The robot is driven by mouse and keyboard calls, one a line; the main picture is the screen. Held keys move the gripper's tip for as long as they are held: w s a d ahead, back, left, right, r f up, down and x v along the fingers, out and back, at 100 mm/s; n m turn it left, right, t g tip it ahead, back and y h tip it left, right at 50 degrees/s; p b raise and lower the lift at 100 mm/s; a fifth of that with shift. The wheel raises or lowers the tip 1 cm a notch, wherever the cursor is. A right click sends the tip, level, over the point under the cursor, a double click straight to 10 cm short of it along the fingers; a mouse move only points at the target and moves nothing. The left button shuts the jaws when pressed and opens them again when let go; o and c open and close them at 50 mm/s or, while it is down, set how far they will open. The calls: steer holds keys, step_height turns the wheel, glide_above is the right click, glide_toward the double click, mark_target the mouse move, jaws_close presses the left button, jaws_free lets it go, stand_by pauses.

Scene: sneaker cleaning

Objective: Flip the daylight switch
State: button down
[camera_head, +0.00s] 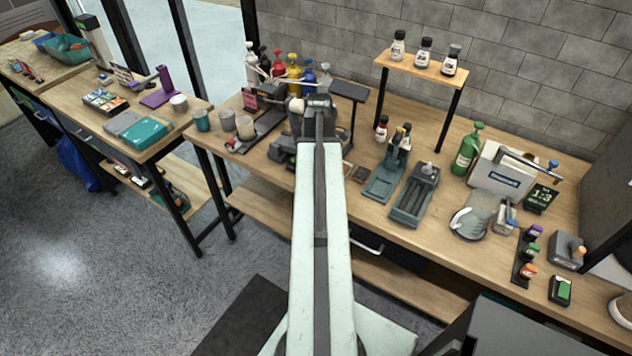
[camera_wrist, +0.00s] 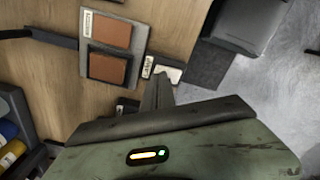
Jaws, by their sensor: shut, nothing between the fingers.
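My gripper (camera_wrist: 160,79) is shut and empty, pointing down over the workbench in the wrist view. Its closed fingertips are right beside a small white rocker switch (camera_wrist: 170,74) with a dark surround. I cannot tell whether they touch. A small white label (camera_wrist: 148,66) stands next to the switch; its print is too small to read surely. The fingers hide part of the switch, so its position is unclear. In the head view my arm hides the fingertips and the switch.
A grey board (camera_wrist: 105,75) with two brown swatches lies beside the switch. In the head view, a black lamp panel (camera_head: 349,90) stands right of my arm's end, and several bottles (camera_head: 293,72) stand behind it. A green tray (camera_head: 380,188) lies to the right.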

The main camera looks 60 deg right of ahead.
steer(key=shift+f+b, duration=1)
stand_by(0.6)
steer(key=shift+r, duration=0.1)
step_height(320, 180, up, 7)
steer(key=p, duration=0.7)
